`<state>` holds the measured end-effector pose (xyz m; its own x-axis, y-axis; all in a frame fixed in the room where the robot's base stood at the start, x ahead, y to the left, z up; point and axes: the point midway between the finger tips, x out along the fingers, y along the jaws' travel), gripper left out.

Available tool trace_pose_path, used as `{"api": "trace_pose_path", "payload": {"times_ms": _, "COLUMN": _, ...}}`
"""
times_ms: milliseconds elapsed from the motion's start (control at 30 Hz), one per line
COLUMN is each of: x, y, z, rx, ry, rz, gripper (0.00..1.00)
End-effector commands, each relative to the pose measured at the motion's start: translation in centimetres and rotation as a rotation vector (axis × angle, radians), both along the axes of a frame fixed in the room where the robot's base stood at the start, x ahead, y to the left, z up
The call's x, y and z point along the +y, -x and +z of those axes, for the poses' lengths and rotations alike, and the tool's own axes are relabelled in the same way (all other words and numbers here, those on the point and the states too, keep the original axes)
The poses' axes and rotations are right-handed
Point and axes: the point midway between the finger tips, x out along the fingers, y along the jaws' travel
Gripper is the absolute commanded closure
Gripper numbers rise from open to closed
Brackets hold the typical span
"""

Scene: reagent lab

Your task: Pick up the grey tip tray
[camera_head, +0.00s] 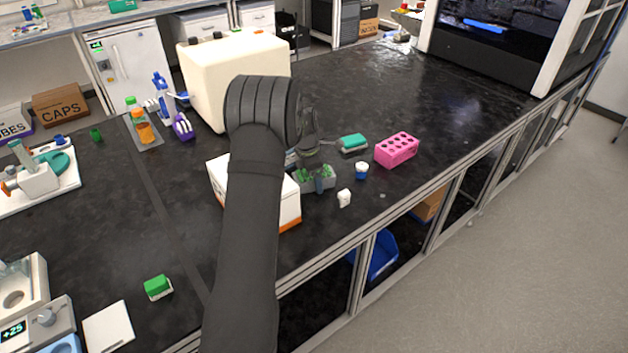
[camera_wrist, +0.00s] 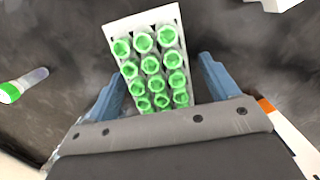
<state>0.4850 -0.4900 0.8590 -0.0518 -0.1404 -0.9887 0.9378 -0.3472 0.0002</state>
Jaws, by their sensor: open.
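The grey tip tray (camera_head: 328,180) holds green-topped pieces in rows and sits on the black bench beside a white box. In the wrist view the tray (camera_wrist: 120,27) looks pale, with several green tops facing up. My gripper (camera_head: 316,165) is above the tray in the head view. In the wrist view my open gripper (camera_wrist: 163,70) has one blue-grey finger on each side of the tray. Gaps show beside the tray's far part; contact at its near part cannot be told. The gripper body hides the tray's near end.
The white box (camera_head: 290,208) with an orange edge stands close on the left. A white-bodied blue-capped container (camera_head: 361,171), a small white item (camera_head: 344,198), a pink rack (camera_head: 397,150) and a green-topped box (camera_head: 353,143) are nearby. A green-capped tube (camera_wrist: 24,85) lies left in the wrist view.

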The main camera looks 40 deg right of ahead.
Motion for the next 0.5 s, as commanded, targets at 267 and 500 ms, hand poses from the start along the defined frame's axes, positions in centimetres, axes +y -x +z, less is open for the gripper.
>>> {"api": "trace_pose_path", "payload": {"times_ms": 267, "x": 0.00, "y": 0.01, "z": 0.05, "rx": 0.000, "ry": 0.000, "rz": 0.000, "gripper": 0.61}}
{"api": "trace_pose_path", "payload": {"times_ms": 500, "x": -0.01, "y": 0.00, "z": 0.08, "rx": 0.000, "ry": 0.000, "rz": 0.000, "gripper": 0.69}}
